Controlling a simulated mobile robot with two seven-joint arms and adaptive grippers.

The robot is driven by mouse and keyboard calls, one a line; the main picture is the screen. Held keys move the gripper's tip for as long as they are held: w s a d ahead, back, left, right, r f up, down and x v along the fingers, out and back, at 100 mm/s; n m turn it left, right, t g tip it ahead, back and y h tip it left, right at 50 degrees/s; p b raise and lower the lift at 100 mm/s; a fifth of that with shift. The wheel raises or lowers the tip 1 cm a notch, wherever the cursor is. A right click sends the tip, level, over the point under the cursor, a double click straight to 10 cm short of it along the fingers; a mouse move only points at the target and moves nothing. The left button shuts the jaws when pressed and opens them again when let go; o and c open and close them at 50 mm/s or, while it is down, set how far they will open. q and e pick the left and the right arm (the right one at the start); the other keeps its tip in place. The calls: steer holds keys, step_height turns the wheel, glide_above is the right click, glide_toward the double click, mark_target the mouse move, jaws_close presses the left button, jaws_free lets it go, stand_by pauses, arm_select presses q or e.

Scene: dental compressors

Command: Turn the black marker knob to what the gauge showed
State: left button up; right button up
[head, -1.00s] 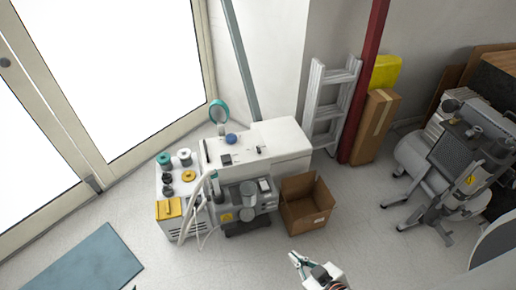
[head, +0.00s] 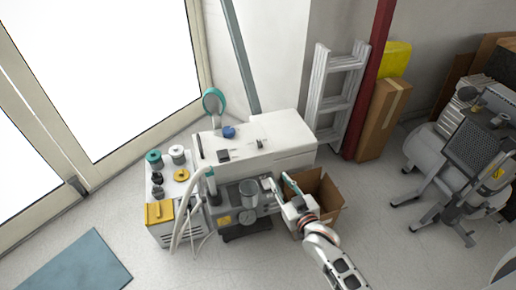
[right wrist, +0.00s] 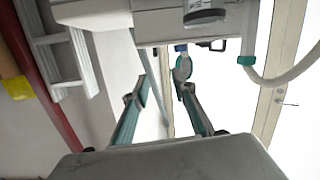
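A white unit (head: 280,140) carries a small dark square item (head: 223,155) and a tiny dark upright piece (head: 260,145) on its top. I cannot tell which of these, if any, is the black marker knob. A teal-rimmed round item (head: 213,102) stands behind; no gauge reading is legible. My right gripper (head: 276,185) is at the front right of the unit, beside the grey machine (head: 247,195). In the right wrist view its two fingers (right wrist: 160,92) are apart with nothing between them. My left gripper is out of view.
An open cardboard box (head: 328,198) lies beneath and beside my right arm. A white cart (head: 180,188) with jars and a yellow box (head: 159,212) is at left. A pale hose (head: 184,220) hangs in front. A ladder (head: 335,90) leans behind.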

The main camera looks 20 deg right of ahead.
steer(key=m+t+b, duration=0.2)
steer(key=b, duration=0.4)
glide_toward(261, 147)
steer(key=w, duration=0.2)
steer(key=shift+h, duration=0.4)
steer(key=w, duration=0.2)
steer(key=w+b, duration=0.1)
steer(key=w, duration=0.3)
steer(key=shift+w+a+f+b, duration=0.2)
steer(key=shift+w+a+b, duration=0.1)
steer(key=shift+w, duration=0.1)
steer(key=shift+w+r, duration=0.1)
steer(key=shift+w, duration=0.55)
steer(key=shift+w+r, duration=0.2)
steer(key=shift+w, duration=0.05)
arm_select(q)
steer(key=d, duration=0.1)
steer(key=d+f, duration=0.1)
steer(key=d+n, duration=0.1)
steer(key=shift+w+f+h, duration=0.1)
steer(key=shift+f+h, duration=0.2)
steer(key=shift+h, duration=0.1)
arm_select(e)
jaws_close()
